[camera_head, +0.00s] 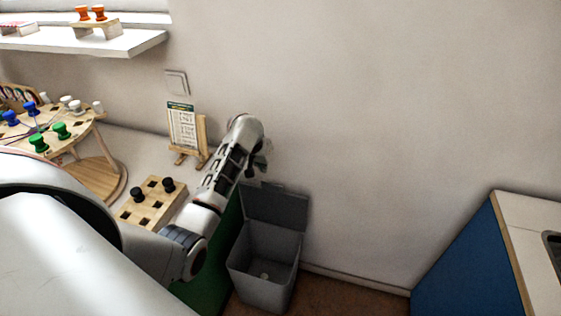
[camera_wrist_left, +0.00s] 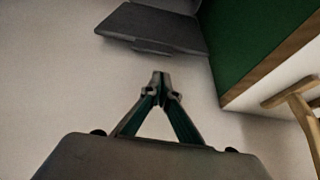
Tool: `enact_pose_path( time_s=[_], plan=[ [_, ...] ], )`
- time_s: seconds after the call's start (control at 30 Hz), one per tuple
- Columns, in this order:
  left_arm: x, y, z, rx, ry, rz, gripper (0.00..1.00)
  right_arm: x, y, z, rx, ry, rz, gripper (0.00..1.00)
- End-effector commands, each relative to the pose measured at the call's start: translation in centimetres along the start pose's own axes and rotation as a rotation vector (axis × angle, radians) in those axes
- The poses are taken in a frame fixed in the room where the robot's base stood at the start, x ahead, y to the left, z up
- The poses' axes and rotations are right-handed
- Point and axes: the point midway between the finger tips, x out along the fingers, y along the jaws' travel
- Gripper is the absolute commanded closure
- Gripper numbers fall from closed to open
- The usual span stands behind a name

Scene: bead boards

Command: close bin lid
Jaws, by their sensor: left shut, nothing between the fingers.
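The grey bin (camera_head: 262,280) stands on the floor beside the green cabinet side, against the wall. Its lid (camera_head: 275,208) is open and stands up at the back of the bin. A small pale item shows inside on the bottom. My left gripper (camera_head: 262,162) is above the lid close to the wall, partly hidden behind my wrist. In the left wrist view, the shut, empty fingertips (camera_wrist_left: 161,76) point toward the lid (camera_wrist_left: 155,25), with a visible gap between them.
A wooden peg board (camera_head: 152,205) with black pegs and a card on a stand (camera_head: 184,128) are on the counter left of my arm. A green panel (camera_wrist_left: 255,40) is beside the bin. A blue cabinet (camera_head: 460,265) stands at the right; the wall between is clear.

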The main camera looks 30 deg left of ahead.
Motion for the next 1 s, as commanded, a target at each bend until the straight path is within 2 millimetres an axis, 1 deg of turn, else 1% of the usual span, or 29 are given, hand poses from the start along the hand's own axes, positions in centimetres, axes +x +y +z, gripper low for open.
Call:
enact_pose_path(
  time_s=[0.07,0.17,0.27,0.5,0.63,0.8,1.0],
  plan=[
    [0.0,-0.2,0.0,-0.005,-0.013,-0.001,1.00,-0.2,0.0,0.2,0.002,-0.007,0.000,1.00],
    [0.8,-0.2,0.0,-0.006,-0.016,0.000,1.00,-0.1,0.0,0.3,0.002,-0.007,0.000,1.00],
    [2.1,-0.2,0.1,-0.004,-0.016,-0.001,1.00,-0.1,0.0,0.3,0.001,-0.006,0.000,1.00],
    [5.9,-0.2,0.0,-0.004,-0.014,-0.001,1.00,-0.1,0.0,0.2,0.001,-0.004,-0.001,1.00],
    [7.6,-0.3,0.1,-0.004,-0.013,-0.002,1.00,-0.1,-0.1,0.2,0.000,-0.003,-0.001,1.00],
    [9.0,-0.2,0.0,-0.004,-0.012,-0.001,1.00,-0.1,0.0,0.1,0.000,-0.004,-0.001,1.00],
    [9.8,-0.2,0.0,-0.004,-0.010,-0.001,1.00,-0.1,0.0,0.1,0.000,-0.004,-0.001,1.00]
  ],
)
